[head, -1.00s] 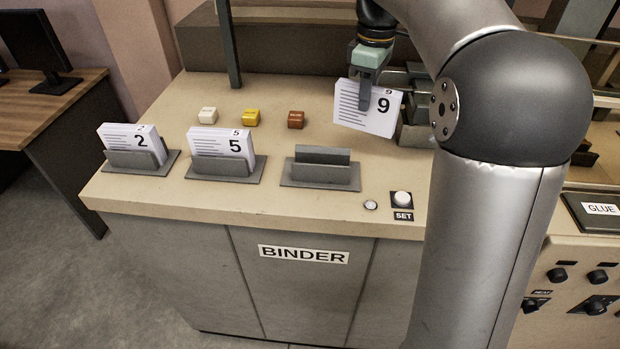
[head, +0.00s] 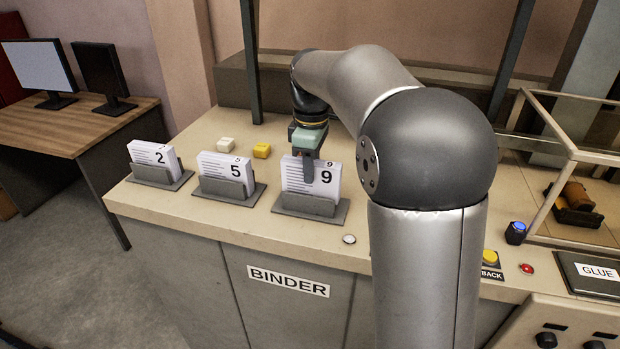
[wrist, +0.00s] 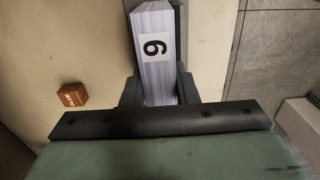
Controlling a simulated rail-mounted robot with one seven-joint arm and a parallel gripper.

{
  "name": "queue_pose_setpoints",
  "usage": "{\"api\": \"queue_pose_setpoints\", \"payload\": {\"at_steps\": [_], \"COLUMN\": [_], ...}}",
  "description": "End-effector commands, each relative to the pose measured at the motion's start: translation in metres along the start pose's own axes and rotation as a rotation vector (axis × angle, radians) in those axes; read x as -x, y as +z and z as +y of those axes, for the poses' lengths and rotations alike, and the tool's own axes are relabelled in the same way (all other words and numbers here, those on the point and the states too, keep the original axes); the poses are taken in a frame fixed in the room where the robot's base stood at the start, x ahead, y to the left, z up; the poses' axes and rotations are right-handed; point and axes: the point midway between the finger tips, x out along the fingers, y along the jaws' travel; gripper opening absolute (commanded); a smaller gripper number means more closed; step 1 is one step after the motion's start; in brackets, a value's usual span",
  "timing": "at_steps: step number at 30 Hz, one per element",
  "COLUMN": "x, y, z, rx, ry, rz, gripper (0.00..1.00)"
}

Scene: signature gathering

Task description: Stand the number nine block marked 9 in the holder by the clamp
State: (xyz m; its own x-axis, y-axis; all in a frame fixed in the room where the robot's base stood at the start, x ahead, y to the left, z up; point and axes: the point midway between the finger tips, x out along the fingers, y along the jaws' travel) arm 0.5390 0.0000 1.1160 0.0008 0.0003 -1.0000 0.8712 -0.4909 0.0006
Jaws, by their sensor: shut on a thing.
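The number nine block (head: 325,190), a white stack of sheets marked 9, stands upright at the rightmost grey holder (head: 312,206) on the binder bench. Its lower edge is behind the holder's front wall, so I cannot see whether it touches the bottom. My gripper (head: 307,172) is shut on the block from above. In the wrist view the 9 label on the block (wrist: 155,48) faces the camera, with the block between my fingers (wrist: 158,92). The clamp cannot be made out in the head view.
Blocks marked 2 (head: 152,156) and 5 (head: 222,170) stand in holders to the left. White (head: 226,145) and yellow (head: 262,150) small blocks lie behind; a brown one (wrist: 73,95) shows in the wrist view. A round button (head: 349,239) is near the front edge.

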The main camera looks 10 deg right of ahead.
Motion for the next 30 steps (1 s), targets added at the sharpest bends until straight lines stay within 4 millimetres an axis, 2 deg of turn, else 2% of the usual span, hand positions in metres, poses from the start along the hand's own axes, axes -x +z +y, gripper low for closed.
{"api": "queue_pose_setpoints", "payload": {"at_steps": [3, 5, 17, 18, 20, 30], "x": [-0.018, -0.022, -0.028, -0.027, -0.027, -0.022], "y": [0.000, 0.000, 0.000, 0.000, 0.000, 0.000], "z": [-0.001, 0.000, 0.000, 0.000, 0.000, 0.000], "rx": [0.000, 0.000, 0.000, 0.000, 0.000, 0.000], "ry": [-0.003, -0.001, 0.000, -0.001, -0.001, 0.000], "rz": [-0.002, 0.000, 0.000, -0.001, -0.001, 0.000], "gripper": [0.00, 0.00, 0.00, 0.35, 0.49, 0.49]}}
